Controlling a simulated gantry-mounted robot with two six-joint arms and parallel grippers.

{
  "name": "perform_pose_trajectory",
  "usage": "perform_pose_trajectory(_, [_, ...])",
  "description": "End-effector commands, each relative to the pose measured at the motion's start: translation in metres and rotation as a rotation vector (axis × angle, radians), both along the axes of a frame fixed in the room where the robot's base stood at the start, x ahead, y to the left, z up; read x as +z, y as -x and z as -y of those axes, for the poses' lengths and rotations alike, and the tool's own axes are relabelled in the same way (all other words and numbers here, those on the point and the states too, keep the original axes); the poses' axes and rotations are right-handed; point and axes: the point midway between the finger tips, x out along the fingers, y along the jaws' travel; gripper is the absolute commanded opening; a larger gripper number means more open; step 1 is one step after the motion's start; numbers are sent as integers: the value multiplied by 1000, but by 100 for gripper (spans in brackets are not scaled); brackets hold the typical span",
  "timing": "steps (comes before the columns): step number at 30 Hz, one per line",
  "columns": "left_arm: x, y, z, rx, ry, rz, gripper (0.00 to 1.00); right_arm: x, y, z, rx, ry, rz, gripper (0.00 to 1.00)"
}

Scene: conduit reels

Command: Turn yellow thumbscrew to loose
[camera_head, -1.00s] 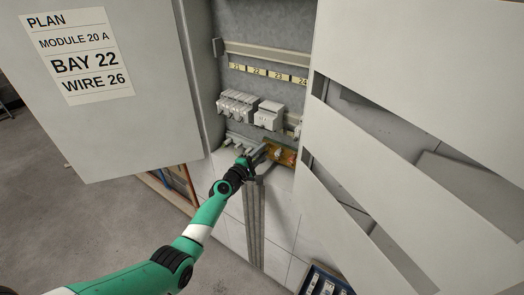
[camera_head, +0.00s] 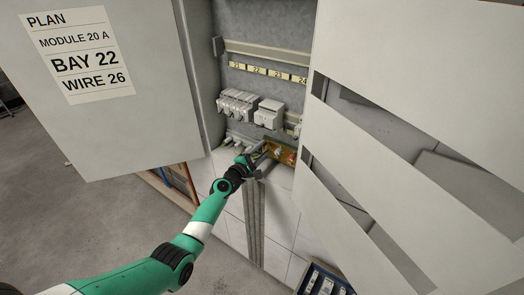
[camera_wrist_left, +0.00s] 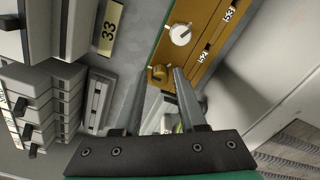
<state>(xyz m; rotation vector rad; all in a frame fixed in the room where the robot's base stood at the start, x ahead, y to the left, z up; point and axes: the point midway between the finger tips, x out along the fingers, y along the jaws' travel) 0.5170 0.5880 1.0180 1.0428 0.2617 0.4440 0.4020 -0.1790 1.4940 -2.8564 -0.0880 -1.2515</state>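The yellow thumbscrew (camera_wrist_left: 160,73) is a small brass-coloured knob at the lower left corner of an orange-brown plate (camera_wrist_left: 207,28) in the left wrist view. My left gripper (camera_wrist_left: 162,72) is open, its two fingers apart with the thumbscrew showing between the tips. I see no clear contact. A white round knob (camera_wrist_left: 180,34) sits above the thumbscrew on the same plate. In the head view my left gripper (camera_head: 259,154) is at the plate (camera_head: 285,152) low in the cabinet, and hides part of it. My right gripper is not in view.
Grey modules (camera_head: 238,104) sit on a rail above the plate. The open cabinet door (camera_head: 110,130) stands left and large slotted pale panels (camera_head: 420,60) stand close at right. Grey conduits (camera_head: 254,220) run down below the plate.

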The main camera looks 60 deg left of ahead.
Motion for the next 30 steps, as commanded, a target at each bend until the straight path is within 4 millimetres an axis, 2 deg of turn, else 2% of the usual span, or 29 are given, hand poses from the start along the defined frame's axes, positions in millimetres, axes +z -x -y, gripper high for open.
perform_pose_trajectory(1, [0,0,0,0,0,0,51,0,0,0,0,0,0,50])
perform_pose_trajectory(2, [0,0,0,0,-1,0,56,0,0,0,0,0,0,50])
perform_pose_trajectory(10, [0,0,0,0,-1,0,56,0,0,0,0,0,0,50])
perform_pose_trajectory(14, [2,8,4,1,-1,-1,56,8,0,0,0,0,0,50])
perform_pose_trajectory(17, [4,23,11,2,0,-3,56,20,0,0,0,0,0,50])
perform_pose_trajectory(21, [5,53,28,2,0,-3,56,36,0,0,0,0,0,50])
perform_pose_trajectory(27, [1,90,47,3,0,-2,56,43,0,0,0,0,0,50])
perform_pose_trajectory(30, [1,99,53,1,-1,-1,56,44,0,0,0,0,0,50])
